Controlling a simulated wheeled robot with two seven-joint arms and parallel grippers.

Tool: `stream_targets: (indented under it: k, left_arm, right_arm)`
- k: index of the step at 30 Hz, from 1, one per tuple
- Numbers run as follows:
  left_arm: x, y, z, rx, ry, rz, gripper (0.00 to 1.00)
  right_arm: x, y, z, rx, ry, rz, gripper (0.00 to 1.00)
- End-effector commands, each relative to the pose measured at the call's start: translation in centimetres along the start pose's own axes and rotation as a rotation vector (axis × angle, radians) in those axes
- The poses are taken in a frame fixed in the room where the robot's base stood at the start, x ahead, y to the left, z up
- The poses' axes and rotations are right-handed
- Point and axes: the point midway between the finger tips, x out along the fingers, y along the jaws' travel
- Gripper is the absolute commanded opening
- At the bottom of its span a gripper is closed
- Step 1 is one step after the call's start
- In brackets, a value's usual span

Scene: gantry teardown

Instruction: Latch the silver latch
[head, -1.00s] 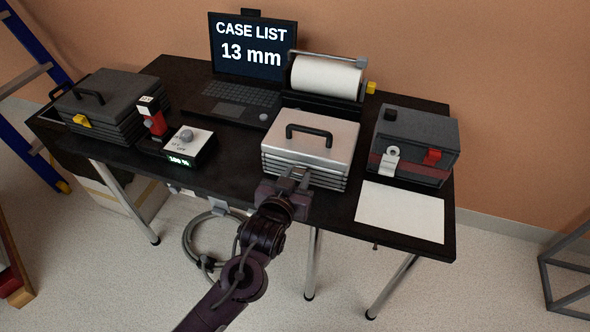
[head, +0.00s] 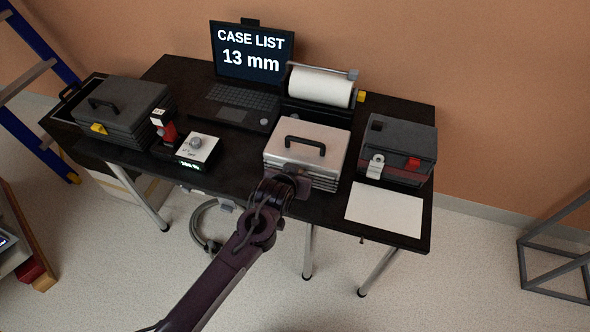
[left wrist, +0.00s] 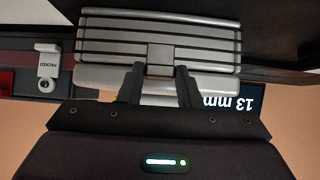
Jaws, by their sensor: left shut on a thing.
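The silver case (head: 330,142) with a black handle stands on the dark table; its ridged front also shows upside down in the left wrist view (left wrist: 210,45). A small grey square latch (left wrist: 160,56) sits mid-front at the lid seam. My left gripper (left wrist: 160,74) has its two dark fingers at the latch's sides, shut on it. In the head view, my left wrist hides the latch and the fingers. My right gripper is not in view.
A dark case (head: 400,142) with a pale latch (head: 375,166) and a red latch (head: 412,163) stands to the right. A white sheet (head: 385,208) lies in front of it. A dial box (head: 197,150) and another dark case (head: 125,105) stand left. A paper roll (head: 320,87) is behind.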

Motion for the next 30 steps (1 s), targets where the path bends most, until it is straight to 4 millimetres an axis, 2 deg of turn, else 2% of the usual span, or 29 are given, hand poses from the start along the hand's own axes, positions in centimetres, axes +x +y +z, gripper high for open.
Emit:
stream_targets:
  k: [14, 15, 19, 20, 30]
  left_arm:
    - [0.05, -0.01, -0.14, 0.000, -0.011, 0.000, 0.08]
    - [0.05, -0.01, -0.14, 0.000, -0.011, 0.000, 0.33]
    - [0.04, -0.01, -0.14, 0.000, -0.011, 0.000, 0.50]
    - [0.04, -0.01, -0.14, 0.000, -0.011, 0.000, 0.53]
    - [-0.33, -0.01, -0.05, 0.000, -0.012, 0.000, 0.53]
  right_arm:
    - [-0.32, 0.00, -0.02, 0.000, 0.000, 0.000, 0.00]
    - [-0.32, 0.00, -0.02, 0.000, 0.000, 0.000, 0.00]
    - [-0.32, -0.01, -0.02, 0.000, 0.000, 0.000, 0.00]
    - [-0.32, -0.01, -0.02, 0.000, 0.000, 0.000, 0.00]
    - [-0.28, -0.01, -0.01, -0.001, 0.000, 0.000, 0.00]
